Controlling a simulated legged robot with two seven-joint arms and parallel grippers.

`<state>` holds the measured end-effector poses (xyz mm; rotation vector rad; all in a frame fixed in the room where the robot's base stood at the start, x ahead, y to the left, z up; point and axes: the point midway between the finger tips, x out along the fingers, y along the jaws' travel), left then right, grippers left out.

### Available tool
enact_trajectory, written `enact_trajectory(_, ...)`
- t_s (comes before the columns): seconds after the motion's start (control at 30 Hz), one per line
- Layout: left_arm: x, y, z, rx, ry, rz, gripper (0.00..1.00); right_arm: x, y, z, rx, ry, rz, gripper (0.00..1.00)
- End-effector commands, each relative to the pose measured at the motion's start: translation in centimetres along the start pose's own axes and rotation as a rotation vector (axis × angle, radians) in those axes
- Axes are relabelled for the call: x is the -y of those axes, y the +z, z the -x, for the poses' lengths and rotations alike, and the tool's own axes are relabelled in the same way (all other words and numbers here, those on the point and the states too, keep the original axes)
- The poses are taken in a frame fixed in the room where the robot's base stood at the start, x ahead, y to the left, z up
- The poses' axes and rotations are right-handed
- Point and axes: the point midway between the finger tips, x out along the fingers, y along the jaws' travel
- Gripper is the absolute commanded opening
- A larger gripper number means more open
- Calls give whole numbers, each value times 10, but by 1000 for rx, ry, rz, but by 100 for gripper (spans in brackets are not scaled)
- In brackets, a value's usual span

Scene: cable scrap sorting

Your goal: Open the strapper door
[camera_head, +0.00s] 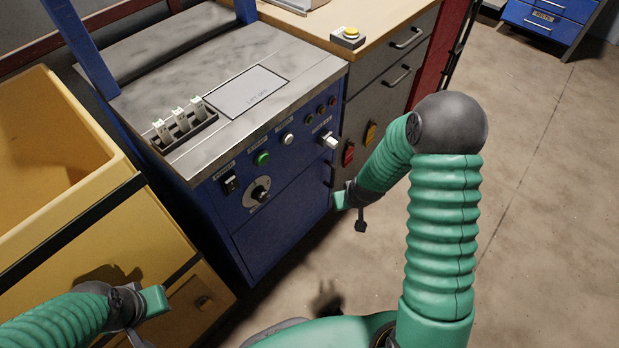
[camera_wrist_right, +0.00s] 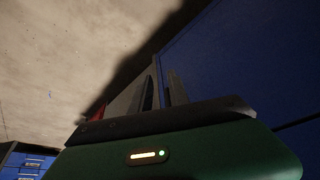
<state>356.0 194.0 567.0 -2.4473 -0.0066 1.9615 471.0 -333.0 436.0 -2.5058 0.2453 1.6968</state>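The strapper is a blue cabinet with a steel top (camera_head: 215,60). Its door (camera_head: 285,220) is the plain blue lower front panel and looks closed. A dark bar handle (camera_head: 331,174) shows at the door's upper right edge. My right gripper (camera_head: 338,198) is at that right edge, just below the handle; I cannot tell whether it touches. In the right wrist view, the two dark fingers (camera_wrist_right: 163,90) stand apart beside a blue surface (camera_wrist_right: 240,65), with nothing clearly held. My left gripper (camera_head: 150,320) is low at the left, over the yellow container; its fingers are mostly hidden.
The yellow container (camera_head: 60,130) stands close to the strapper's left. Above the door are a dial (camera_head: 260,190), buttons and a white-tipped part (camera_head: 329,140). A wooden bench with grey drawers (camera_head: 390,90) adjoins at the right. The concrete floor (camera_head: 545,200) at the right is clear.

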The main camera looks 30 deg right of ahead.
Motion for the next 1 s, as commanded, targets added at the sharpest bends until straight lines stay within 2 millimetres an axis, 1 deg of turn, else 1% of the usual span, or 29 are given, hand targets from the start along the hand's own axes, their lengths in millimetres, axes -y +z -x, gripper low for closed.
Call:
enact_trajectory(0.03,0,1,-5,-1,0,0,0,-2,0,-6,-5,3,-4,22)
enact_trajectory(0.17,0,1,-7,-2,0,0,0,-3,-12,-10,-8,5,-2,22)
enact_trajectory(0.27,0,3,-16,-2,0,0,0,-3,-30,-20,-7,3,0,22)
enact_trajectory(0.5,0,9,-40,-1,0,0,0,-4,-88,-47,-5,0,0,22)
enact_trajectory(0.6,0,11,-49,-1,0,0,0,-5,-109,-55,-4,0,-1,22)
enact_trajectory(0.63,0,12,-52,-1,0,0,0,-5,-113,-58,-3,0,-1,22)
enact_trajectory(0.7,0,13,-57,-1,0,0,0,-6,-109,-71,1,0,-5,22)
enact_trajectory(0.8,0,14,-60,-1,0,0,0,-6,-110,-78,-1,0,-5,22)
enact_trajectory(1.0,0,14,-59,-1,0,0,0,-6,-111,-80,-1,0,-4,22)
